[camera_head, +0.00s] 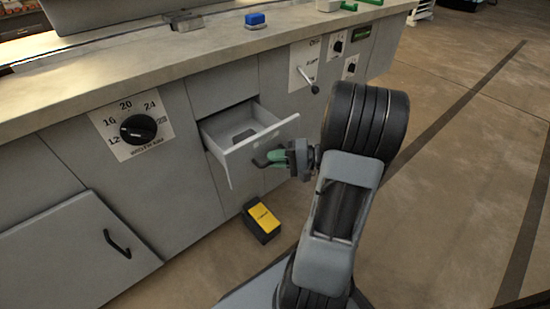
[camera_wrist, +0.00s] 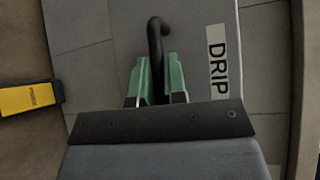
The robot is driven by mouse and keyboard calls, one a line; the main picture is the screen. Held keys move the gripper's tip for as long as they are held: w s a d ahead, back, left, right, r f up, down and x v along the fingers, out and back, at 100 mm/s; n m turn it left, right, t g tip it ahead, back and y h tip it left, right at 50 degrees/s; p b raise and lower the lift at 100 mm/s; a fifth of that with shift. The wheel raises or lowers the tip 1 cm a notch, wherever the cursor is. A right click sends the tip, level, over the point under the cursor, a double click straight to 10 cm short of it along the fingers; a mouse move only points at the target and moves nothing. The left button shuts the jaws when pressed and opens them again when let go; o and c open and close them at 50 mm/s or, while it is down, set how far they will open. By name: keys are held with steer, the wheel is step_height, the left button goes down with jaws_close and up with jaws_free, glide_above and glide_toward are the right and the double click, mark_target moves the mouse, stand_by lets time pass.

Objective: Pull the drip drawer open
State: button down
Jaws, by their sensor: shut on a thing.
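The drip drawer (camera_head: 235,165) is a grey drawer in the cabinet front. It stands partly open, with its inside showing from above in the head view. Its front carries a "DRIP" label, which shows in the wrist view (camera_wrist: 218,62). The drawer's black handle (camera_wrist: 155,40) sits between the green fingers of my gripper (camera_wrist: 160,82). My gripper also shows in the head view (camera_head: 277,157) at the drawer front, shut on the handle. Part of the handle is hidden behind the fingers.
A yellow and black pedal box (camera_head: 262,218) stands on the floor below the drawer. Left are a dial (camera_head: 138,129) and a cabinet door with a black handle (camera_head: 117,243). A lever (camera_head: 308,80) sticks out at the upper right. The floor to the right is clear.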

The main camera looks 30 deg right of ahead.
steer(key=c, duration=1.2)
jaws_free()
steer(key=shift+o, duration=0.2)
steer(key=p+v, duration=0.3)
steer(key=v, duration=1.1)
steer(key=shift+a+p, duration=0.1)
steer(key=shift+p, duration=0.2)
steer(key=a+r+n+g+h+p, duration=0.2)
steer(key=a+r+n+h+p, duration=0.1)
steer(key=a+r+p, duration=0.5)
steer(key=a+r+n+g+h+p, duration=0.2)
steer(key=a+r+h+p, duration=0.3)
steer(key=r+p, duration=0.8)
steer(key=w+a+r+n+g+h+p, duration=0.1)
steer(key=a+r+n+h+p, duration=0.3)
steer(key=a+r+p, duration=0.6)
step_height(320, 180, up, 5)
steer(key=shift+a+r+g+h, duration=0.2)
steer(key=shift+a+g+h, duration=0.2)
steer(key=shift+g, duration=0.3)
